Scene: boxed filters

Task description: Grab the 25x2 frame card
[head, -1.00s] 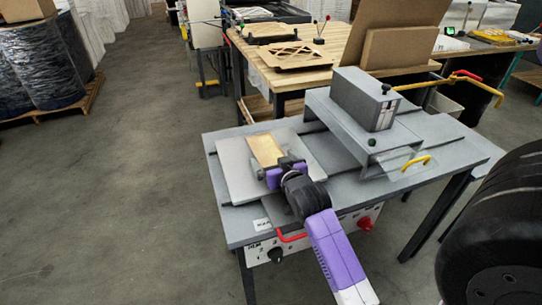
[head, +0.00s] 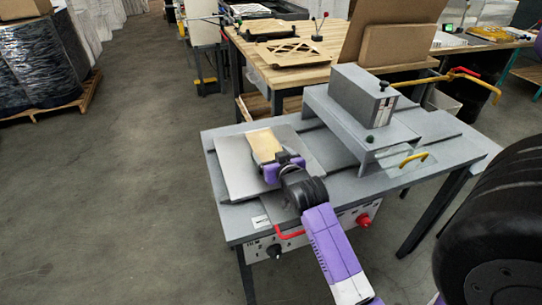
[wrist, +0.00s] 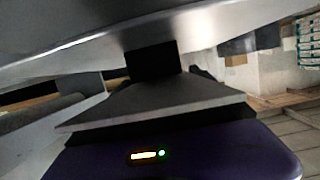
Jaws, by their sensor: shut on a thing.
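A flat pale grey card (head: 237,172) with a tan panel (head: 264,144) on it is over the left end of the grey machine table. It looks like the frame card, but no size marking is readable. My gripper (head: 284,163) is at its right, near side and appears shut on its edge. In the wrist view the underside of a wide pale sheet (wrist: 225,32) crosses the top, tilted, with dark finger parts (wrist: 152,62) against it. The fingertips are mostly hidden in the head view.
A grey box on a raised bridge (head: 364,97) stands on the machine table (head: 222,222), right of the card. Yellow handles (head: 413,159) stick out there. A wooden table (head: 335,38) behind holds a lattice cardboard frame (head: 291,54). Open floor lies left; a black tyre-like roll (head: 490,220) is at right.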

